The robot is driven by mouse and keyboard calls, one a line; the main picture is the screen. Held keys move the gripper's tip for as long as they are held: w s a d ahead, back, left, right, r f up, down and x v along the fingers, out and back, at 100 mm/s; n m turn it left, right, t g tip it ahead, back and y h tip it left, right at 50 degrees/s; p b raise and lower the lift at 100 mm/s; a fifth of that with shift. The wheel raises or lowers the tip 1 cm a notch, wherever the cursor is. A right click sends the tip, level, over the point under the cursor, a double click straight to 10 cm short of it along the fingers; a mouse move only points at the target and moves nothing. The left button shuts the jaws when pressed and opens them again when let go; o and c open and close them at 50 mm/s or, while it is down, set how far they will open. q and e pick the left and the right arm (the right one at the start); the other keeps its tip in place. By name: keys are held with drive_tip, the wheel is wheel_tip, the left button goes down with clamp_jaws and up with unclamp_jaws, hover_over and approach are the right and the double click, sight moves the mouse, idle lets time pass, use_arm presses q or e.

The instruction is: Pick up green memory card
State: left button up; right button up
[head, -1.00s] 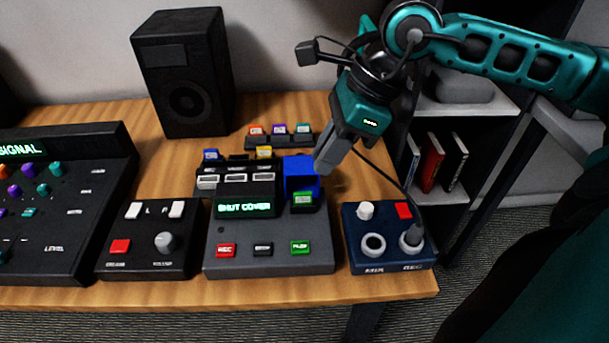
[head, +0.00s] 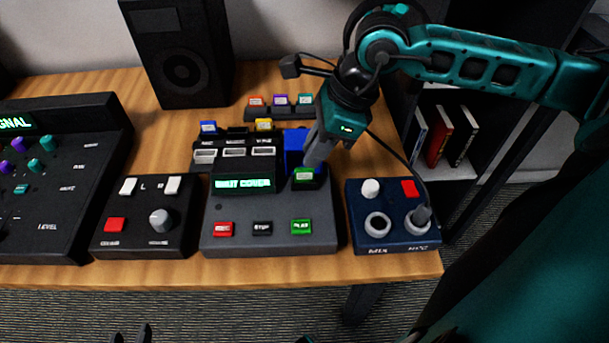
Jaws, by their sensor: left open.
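A green memory card (head: 304,174) sits upright in a dark slot at the right of the grey recorder (head: 215,205). A blue cover (head: 293,142) stands raised just behind it, partly hidden by my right gripper. My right gripper (head: 316,160) points down with its grey fingers just behind and above the green card, close to the blue cover. I cannot tell whether it touches either or how far its fingers are apart. My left gripper (head: 131,336) shows only its dark, separated fingertips at the bottom edge, open and empty.
The recorder's screen (head: 243,184) reads "SHUT COVER". A rack (head: 278,113) behind holds red, purple and teal cards. Blue (head: 208,127) and yellow (head: 264,125) cards stand nearer. A navy knob box (head: 393,238) with a cable is right; a black switch box (head: 146,241) is left.

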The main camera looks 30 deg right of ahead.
sight(305, 169)
drive_tip(key=x, duration=0.4)
drive_tip(key=shift+d+f, duration=0.2)
drive_tip(key=shift+c, duration=0.4)
clamp_jaws()
